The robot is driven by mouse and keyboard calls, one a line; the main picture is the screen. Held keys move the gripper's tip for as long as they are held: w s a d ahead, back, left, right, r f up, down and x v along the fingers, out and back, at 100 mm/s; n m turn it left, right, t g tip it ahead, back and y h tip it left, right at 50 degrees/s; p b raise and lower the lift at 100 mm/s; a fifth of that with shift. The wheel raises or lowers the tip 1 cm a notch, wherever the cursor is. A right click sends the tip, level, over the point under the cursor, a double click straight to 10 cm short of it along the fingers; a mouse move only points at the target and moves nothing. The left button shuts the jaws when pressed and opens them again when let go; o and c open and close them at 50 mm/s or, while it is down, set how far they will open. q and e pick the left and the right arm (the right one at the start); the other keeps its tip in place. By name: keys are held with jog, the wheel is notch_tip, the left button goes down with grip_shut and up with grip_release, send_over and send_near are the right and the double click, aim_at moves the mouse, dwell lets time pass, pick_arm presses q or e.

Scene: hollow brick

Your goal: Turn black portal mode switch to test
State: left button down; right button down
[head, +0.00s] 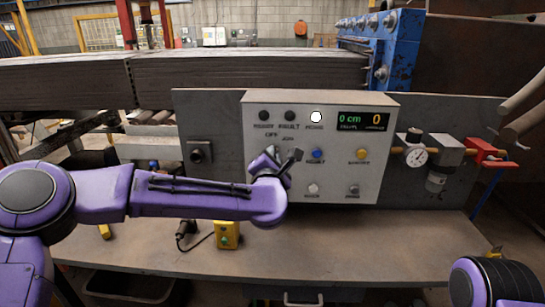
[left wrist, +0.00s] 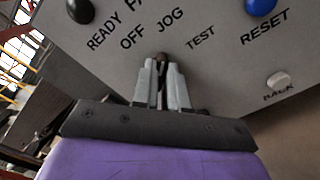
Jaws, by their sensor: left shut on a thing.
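The grey control panel (head: 375,180) stands upright on the bench. In the left wrist view the labels OFF, JOG and TEST (left wrist: 201,36) form an arc above the black mode switch (left wrist: 162,62). My left gripper (left wrist: 163,72) is shut on this switch, which is mostly hidden between the fingertips, just below JOG. I cannot tell which label its pointer faces. In the head view my left gripper (head: 272,155) is at the panel's left half and my wrist covers the switch. My right gripper is out of view; only a part of my right arm shows at the lower right.
The panel carries a lit white lamp (head: 316,117), a display (head: 362,121), a blue RESET button (head: 318,154), a yellow button (head: 361,154) and a white BACK button (left wrist: 278,80). A gauge (head: 416,157) is at right. A yellow box (head: 227,236) sits on the bench.

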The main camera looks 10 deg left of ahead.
pick_arm(q)
jog(key=shift+f+m+p, duration=0.1)
jog(key=shift+m+p, duration=0.8)
jog(key=shift+m, duration=3)
jog(key=shift+f+m, duration=0.1)
jog(key=shift+m, duration=0.2)
jog(key=c, duration=1.2)
grip_release()
jog(key=shift+d, duration=0.1)
jog(key=shift+o, duration=0.2)
